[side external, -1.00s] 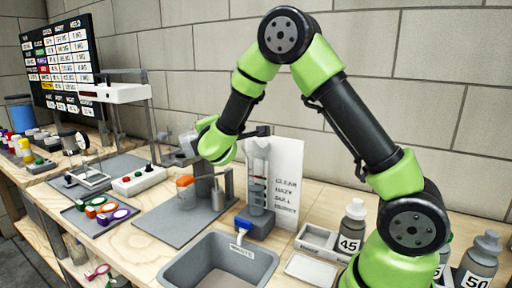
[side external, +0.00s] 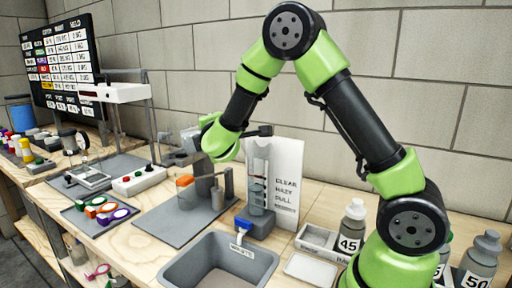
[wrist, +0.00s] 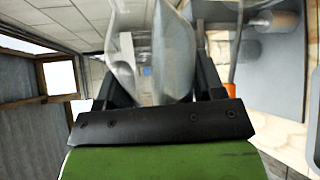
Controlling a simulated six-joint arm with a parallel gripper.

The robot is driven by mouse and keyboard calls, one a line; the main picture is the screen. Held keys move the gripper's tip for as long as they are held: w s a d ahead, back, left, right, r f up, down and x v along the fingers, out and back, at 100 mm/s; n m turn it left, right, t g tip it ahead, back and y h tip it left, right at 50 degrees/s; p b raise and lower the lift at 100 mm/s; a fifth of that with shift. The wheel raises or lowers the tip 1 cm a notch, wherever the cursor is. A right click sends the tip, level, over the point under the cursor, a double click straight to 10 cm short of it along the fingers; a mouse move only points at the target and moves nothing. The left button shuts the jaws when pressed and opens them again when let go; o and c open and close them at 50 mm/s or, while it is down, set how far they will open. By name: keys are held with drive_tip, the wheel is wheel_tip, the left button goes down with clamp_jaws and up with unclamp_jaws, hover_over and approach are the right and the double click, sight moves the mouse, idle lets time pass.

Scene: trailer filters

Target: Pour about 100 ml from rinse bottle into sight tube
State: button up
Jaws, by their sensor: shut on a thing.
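My gripper (side external: 186,150) is shut on a clear, see-through vessel, apparently the rinse bottle (wrist: 165,55), which stands between the fingers in the wrist view. In the side view the vessel is faint and partly hidden by my wrist, so its tilt and fill level cannot be told. The sight tube (side external: 259,172) is a clear upright tube with dark marks, on a grey base with a blue tap. It stands to the right of my gripper, apart from it. My forearm and wrist are just left of the tube's top.
A white card with lettering (side external: 288,177) stands behind the tube. A grey sink (side external: 217,263) is in front. Bottles marked 45 (side external: 350,228) and 50 (side external: 478,265) stand at right.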

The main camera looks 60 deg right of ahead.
drive_tip(key=shift+s+d+r+m, duration=0.15)
drive_tip(key=shift+d+r+m, duration=0.05)
drive_tip(key=shift+r+m, duration=0.2)
idle(0.8)
drive_tip(key=shift+f, duration=0.1)
idle(0.6)
